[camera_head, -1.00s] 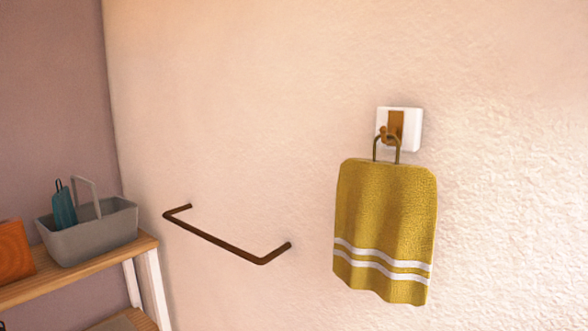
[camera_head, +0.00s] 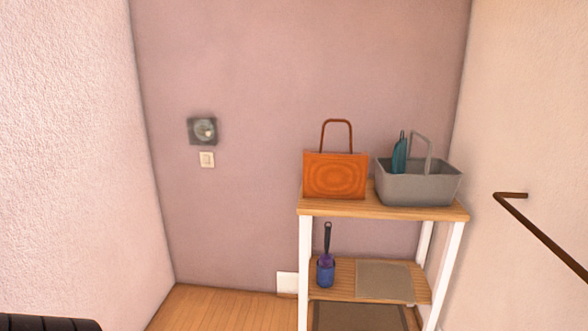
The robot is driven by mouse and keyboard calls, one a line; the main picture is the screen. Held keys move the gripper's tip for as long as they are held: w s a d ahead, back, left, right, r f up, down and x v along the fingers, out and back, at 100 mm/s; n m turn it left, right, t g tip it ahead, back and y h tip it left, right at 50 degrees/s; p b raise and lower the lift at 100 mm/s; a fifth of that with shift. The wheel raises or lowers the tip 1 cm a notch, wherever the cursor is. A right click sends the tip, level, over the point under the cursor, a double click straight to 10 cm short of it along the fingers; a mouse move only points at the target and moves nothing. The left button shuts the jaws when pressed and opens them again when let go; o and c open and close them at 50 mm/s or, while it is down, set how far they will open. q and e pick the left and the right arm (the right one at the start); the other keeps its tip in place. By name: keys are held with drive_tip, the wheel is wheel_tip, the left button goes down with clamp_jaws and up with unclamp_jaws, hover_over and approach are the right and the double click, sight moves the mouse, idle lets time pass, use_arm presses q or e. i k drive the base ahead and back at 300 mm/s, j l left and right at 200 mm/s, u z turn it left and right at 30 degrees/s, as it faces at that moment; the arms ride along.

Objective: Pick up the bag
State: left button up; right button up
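An orange bag (camera_head: 335,176) with a swirled front and a brown arched handle (camera_head: 337,125) stands upright on the wooden top shelf of a rack (camera_head: 384,206), at its left end. A grey basket (camera_head: 418,187) with an upright handle stands just to its right, with a teal item (camera_head: 400,157) inside. Neither of my grippers shows in the head view.
The rack has white legs; a lower shelf (camera_head: 340,272) holds a blue-purple cup (camera_head: 325,272) with a dark-handled tool and a flat brown mat (camera_head: 384,280). A brown wall rail (camera_head: 545,238) juts out at right. Wooden floor (camera_head: 215,309) left of the rack is clear.

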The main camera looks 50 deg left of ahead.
sight(333, 175)
drive_tip(key=u, duration=1.3)
drive_tip(key=i+j+z, duration=0.1)
drive_tip(key=i, duration=0.4)
drive_tip(key=i+j, duration=0.3)
drive_tip(key=i, duration=0.2)
drive_tip(key=i+j+z, duration=0.15)
drive_tip(key=i, duration=0.35)
drive_tip(key=j, duration=0.1)
